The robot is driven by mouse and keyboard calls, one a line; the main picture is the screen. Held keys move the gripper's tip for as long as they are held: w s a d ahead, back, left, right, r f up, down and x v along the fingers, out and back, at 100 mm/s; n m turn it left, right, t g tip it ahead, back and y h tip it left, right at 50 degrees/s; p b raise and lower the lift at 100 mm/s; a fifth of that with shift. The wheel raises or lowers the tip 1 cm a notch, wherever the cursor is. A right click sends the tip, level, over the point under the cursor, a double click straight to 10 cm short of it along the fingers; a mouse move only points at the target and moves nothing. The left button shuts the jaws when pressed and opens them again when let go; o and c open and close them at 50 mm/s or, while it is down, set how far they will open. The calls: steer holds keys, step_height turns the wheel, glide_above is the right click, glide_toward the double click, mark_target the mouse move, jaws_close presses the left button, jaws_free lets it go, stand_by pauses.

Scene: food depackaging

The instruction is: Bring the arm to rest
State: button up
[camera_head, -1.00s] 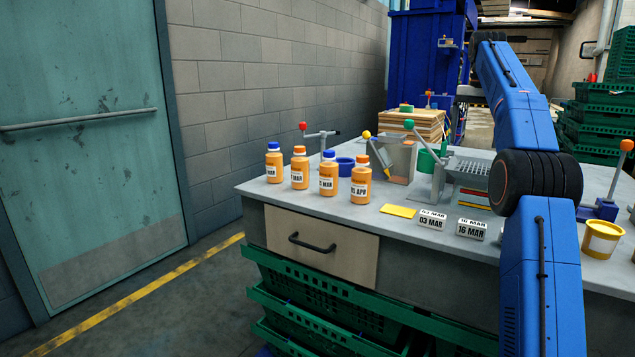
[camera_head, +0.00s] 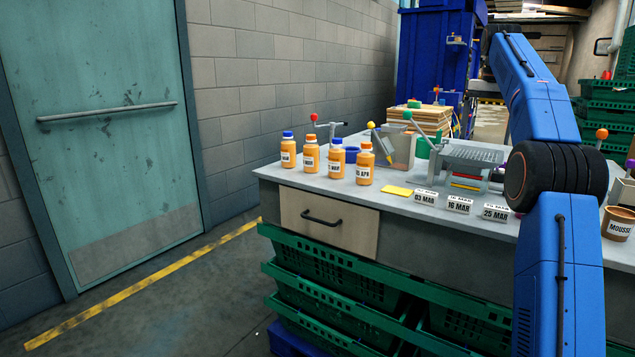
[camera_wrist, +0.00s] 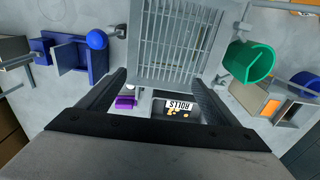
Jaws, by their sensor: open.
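My blue arm (camera_head: 560,190) stands at the right of the head view, with its upper part reaching back over the worktop (camera_head: 390,205). The gripper itself is out of sight there. In the wrist view my gripper (camera_wrist: 160,78) points down over the worktop with its two dark fingers spread apart. It holds nothing. A grey slotted grate (camera_wrist: 175,45) lies below and past the fingertips. A dark container labelled ROLLS (camera_wrist: 178,106) shows between the fingers, lower down.
Several orange bottles (camera_head: 310,160) stand at the worktop's left. Date cards (camera_head: 459,204) and a yellow card (camera_head: 397,190) lie along the front edge. A MOUSSE jar (camera_head: 617,224) is at right. Wrist view: green cup (camera_wrist: 248,62), blue fixture (camera_wrist: 75,52). Green crates (camera_head: 330,270) sit below.

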steer(key=shift+s+a+r, duration=0.25)
steer(key=shift+s+a, duration=0.25)
steer(key=shift+n+t, duration=0.5)
steer(key=shift+n, duration=0.4)
steer(key=s+a, duration=0.2)
steer(key=s, duration=0.1)
steer(key=s+a, duration=0.2)
steer(key=s, duration=0.1)
steer(key=s+a+r, duration=0.1)
steer(key=s+a, duration=0.2)
steer(key=shift+s, duration=0.1)
steer(key=s+a+f+n+t, duration=0.1)
steer(key=s+a+f, duration=0.3)
steer(key=s, duration=0.5)
steer(key=s+a+f+n, duration=0.1)
steer(key=s+a+f, duration=0.2)
steer(key=s+f, duration=0.45)
steer(key=s+a+f+n+t, duration=0.1)
steer(key=s+a+f, duration=0.25)
steer(key=s, duration=0.65)
steer(key=s+a+f+n+t, duration=0.1)
steer(key=s+a+f, duration=0.1)
steer(key=s+f, duration=1.2)
step_height(320, 180, down, 3)
steer(key=shift+s+a+f+n, duration=0.2)
steer(key=shift+n, duration=0.2)
